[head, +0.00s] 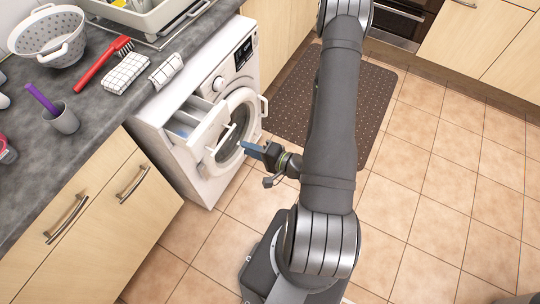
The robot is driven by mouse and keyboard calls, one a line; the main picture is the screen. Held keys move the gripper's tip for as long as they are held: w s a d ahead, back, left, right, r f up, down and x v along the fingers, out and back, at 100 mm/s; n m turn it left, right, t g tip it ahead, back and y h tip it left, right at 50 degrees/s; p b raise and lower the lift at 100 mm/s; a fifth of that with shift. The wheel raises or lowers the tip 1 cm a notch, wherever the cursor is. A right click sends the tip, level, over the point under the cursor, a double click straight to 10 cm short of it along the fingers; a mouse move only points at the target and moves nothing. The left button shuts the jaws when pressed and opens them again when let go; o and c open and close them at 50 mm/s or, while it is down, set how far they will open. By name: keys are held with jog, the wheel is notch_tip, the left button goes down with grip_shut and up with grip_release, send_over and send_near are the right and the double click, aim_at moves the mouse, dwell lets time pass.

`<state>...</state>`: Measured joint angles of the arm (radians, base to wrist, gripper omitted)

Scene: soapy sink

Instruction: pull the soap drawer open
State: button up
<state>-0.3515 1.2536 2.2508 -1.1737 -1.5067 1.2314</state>
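The white washing machine (205,183) stands under the counter. Its soap drawer (204,130) sticks out from the upper front, with its inside and a bluish patch visible from above. A white bar handle (221,140) runs across the drawer front. My gripper (242,145) is just right of the handle, its blue-grey fingers pointing left at it. A small gap seems to lie between the fingertips and the handle. The fingers look like one piece from here, so I cannot tell whether they are open or shut.
The round washer door (240,116) is behind the drawer, with its own handle (263,105) at right. The counter (95,108) holds a colander (48,37), red brush (103,64), folded cloths (125,74) and grey cup (62,119).

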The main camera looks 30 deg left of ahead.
jog(key=d+r, duration=0.1)
jog(key=d, duration=0.5)
jog(key=shift+d+r, duration=0.15)
jog(key=shift+d, duration=0.2)
jog(key=shift+a, duration=0.1)
dwell(0.4)
send_near(223, 139)
jog(key=shift+a+f, duration=0.25)
jog(key=shift+a, duration=0.45)
jog(key=shift+a+f, duration=0.2)
jog(key=shift+a, duration=0.45)
jog(key=shift+a+f, duration=0.25)
jog(key=shift+a, duration=0.45)
jog(key=shift+w+d, duration=0.1)
jog(key=shift+a+f, duration=0.2)
jog(key=shift+a, duration=0.8)
jog(key=shift+a+f, duration=0.15)
jog(key=shift+a, duration=0.85)
jog(key=shift+a+f, duration=0.2)
jog(key=shift+a, duration=0.8)
